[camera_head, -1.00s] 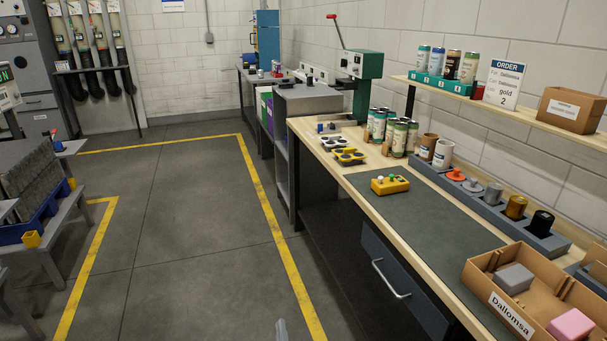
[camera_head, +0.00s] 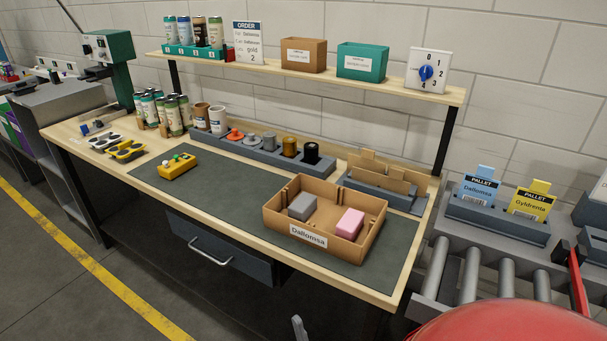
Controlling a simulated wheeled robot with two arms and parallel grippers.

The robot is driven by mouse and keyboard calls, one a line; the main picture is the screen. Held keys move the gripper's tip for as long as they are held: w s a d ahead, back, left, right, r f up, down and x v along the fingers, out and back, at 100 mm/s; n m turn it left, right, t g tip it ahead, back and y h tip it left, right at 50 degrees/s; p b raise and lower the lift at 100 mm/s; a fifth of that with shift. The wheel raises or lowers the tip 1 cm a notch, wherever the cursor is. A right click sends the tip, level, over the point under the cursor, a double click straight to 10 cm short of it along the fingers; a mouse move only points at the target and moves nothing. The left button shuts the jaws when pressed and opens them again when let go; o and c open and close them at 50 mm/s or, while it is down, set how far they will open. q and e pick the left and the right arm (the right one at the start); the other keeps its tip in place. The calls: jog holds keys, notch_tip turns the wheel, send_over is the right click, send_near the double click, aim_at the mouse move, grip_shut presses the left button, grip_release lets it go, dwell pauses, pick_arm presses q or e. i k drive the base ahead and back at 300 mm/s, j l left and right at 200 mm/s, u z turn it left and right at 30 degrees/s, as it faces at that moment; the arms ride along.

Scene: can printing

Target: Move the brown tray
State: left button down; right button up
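The brown tray (camera_head: 373,229) stands on the grey-green mat near the front right of the workbench. It is an open, low-walled tray with a "Dallomsa" label on its front. A grey block (camera_head: 302,206) and a pink block (camera_head: 350,223) lie inside, apart from each other. A small grey upright piece (camera_head: 298,328) shows at the bottom edge, in front of the bench; I cannot tell what it belongs to.
A grey rack with stamps and spools (camera_head: 262,154) stands behind the tray. Flat brown pieces (camera_head: 378,172) stand in a holder at its back right. A yellow button box (camera_head: 177,167) is to the left. A roller conveyor (camera_head: 468,270) and a red rounded shape (camera_head: 510,325) are at right.

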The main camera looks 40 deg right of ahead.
aim_at(317, 231)
jog(key=z, duration=1.2)
jog(key=i+j, duration=0.1)
jog(key=j, duration=0.2)
jog(key=i+j, duration=0.1)
jog(key=j, duration=0.2)
jog(key=i+j+z, duration=0.1)
jog(key=j+z, duration=0.6)
jog(key=j, duration=0.25)
jog(key=j+z, duration=0.4)
jog(key=i+j, duration=0.05)
jog(key=j, duration=0.1)
